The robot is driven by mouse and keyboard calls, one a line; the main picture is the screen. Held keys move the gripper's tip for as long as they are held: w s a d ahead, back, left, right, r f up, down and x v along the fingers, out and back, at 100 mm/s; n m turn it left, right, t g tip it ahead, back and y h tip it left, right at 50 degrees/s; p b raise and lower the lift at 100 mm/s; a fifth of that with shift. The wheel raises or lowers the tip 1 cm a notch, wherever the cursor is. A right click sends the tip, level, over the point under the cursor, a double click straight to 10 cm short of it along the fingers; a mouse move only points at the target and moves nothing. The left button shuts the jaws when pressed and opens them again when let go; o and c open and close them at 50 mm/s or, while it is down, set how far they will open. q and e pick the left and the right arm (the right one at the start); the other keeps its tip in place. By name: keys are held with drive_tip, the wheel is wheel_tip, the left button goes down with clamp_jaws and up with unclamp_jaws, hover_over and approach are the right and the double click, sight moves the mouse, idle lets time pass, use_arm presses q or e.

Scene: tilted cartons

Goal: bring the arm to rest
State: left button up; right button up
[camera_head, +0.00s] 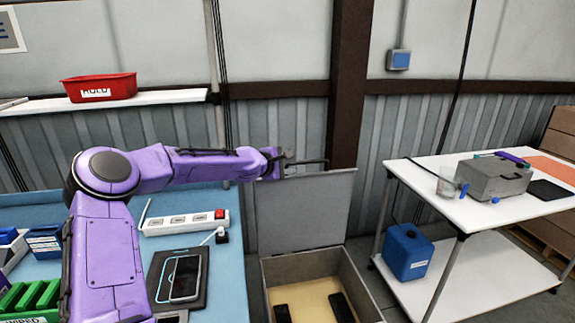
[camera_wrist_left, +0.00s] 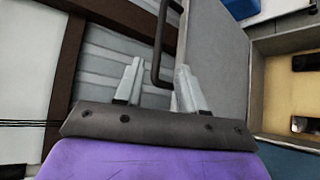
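My left arm (camera_head: 200,172) is purple and stretches from the left to the raised grey lid (camera_head: 305,212) of a carton (camera_head: 360,283). My left gripper (camera_head: 290,162) is at the lid's top edge, by a dark bar handle (camera_head: 312,162). In the left wrist view the two fingers (camera_wrist_left: 157,78) stand apart, and the handle (camera_wrist_left: 160,40) reaches down between them. I cannot tell whether a finger touches it. The lid stands up at the carton's back, and two dark flat items (camera_head: 342,305) lie inside. My right gripper is not in view.
A blue bench (camera_head: 205,262) at left holds a power strip (camera_head: 185,222), a phone (camera_head: 186,278) and green bins (camera_head: 30,298). A red tub (camera_head: 98,87) sits on a shelf. A white cart (camera_head: 430,180) with a grey case (camera_head: 492,180) and blue canister (camera_head: 408,252) stands at right.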

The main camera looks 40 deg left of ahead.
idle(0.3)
use_arm(q)
drive_tip(key=s+d+f+m+g+y+b, duration=0.15)
drive_tip(key=s+d+f+m, duration=0.4)
drive_tip(key=d+f, duration=0.55)
drive_tip(key=s+d+f+m+g+y+b, duration=0.1)
drive_tip(key=s+d+f+m+g+y, duration=0.2)
drive_tip(key=s+d+f, duration=0.8)
drive_tip(key=s+d+f+m+g+h, duration=0.1)
drive_tip(key=s+f+m+g, duration=0.1)
drive_tip(key=s+f, duration=0.5)
drive_tip(key=s+d+f+m+g+h+b, duration=0.1)
drive_tip(key=s+d+f+m+g, duration=0.1)
drive_tip(key=s+f, duration=0.6)
drive_tip(key=s+d+f+m+g+h, duration=0.1)
drive_tip(key=s+f+m, duration=0.3)
drive_tip(key=s+f, duration=0.4)
drive_tip(key=shift+s+d+g+b, duration=0.35)
drive_tip(key=shift+s+d+g, duration=0.3)
drive_tip(key=shift+s, duration=0.5)
drive_tip(key=shift+d+m, duration=0.1)
drive_tip(key=shift+m, duration=0.15)
